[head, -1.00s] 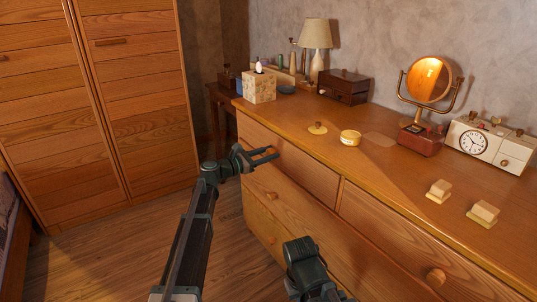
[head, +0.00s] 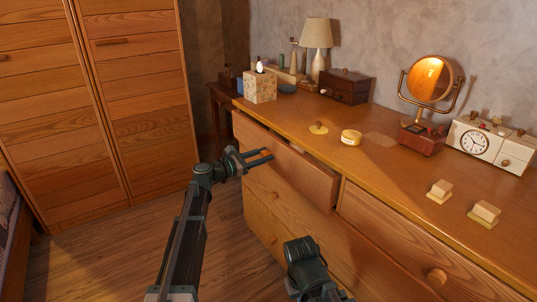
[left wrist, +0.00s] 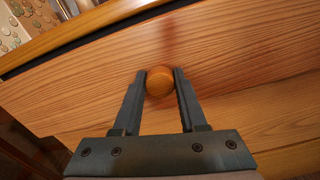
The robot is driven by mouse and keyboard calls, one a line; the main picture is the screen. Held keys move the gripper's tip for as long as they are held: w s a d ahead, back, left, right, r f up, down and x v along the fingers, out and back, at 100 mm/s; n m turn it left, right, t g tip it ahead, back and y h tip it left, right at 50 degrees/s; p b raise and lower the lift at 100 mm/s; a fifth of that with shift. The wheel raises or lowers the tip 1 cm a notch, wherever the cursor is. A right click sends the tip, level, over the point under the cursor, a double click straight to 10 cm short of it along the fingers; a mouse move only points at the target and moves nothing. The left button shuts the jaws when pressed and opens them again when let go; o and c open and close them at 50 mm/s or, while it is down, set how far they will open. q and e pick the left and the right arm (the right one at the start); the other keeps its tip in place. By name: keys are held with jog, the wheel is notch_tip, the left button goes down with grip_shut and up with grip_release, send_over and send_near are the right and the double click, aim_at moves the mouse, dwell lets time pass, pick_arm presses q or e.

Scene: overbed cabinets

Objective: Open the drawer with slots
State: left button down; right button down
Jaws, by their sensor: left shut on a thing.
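The upper left drawer (head: 305,172) of the wooden dresser stands partly open, with a dark gap behind its front. My left gripper (head: 271,156) is at this drawer's front. In the left wrist view its two fingers are shut on the round wooden knob (left wrist: 159,82), one on each side. The same drawer front (left wrist: 245,60) fills much of that view. My right gripper is not in view.
The upper right drawer (head: 390,235) and the lower drawers look shut. On the dresser top (head: 400,165) stand a tissue box (head: 260,88), a lamp (head: 316,35), a round mirror (head: 428,80), a clock (head: 474,143) and small boxes. Floor (head: 110,250) is clear at left.

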pick_arm(q)
jog(key=v, duration=2.6)
jog(key=shift+s, duration=0.2)
jog(key=shift+f, duration=0.1)
jog(key=shift+c, duration=2.3)
grip_release()
jog(key=shift+a, duration=0.1)
jog(key=v, duration=1.3)
jog(key=shift+s+a, duration=0.25)
jog(key=shift+a, duration=0.05)
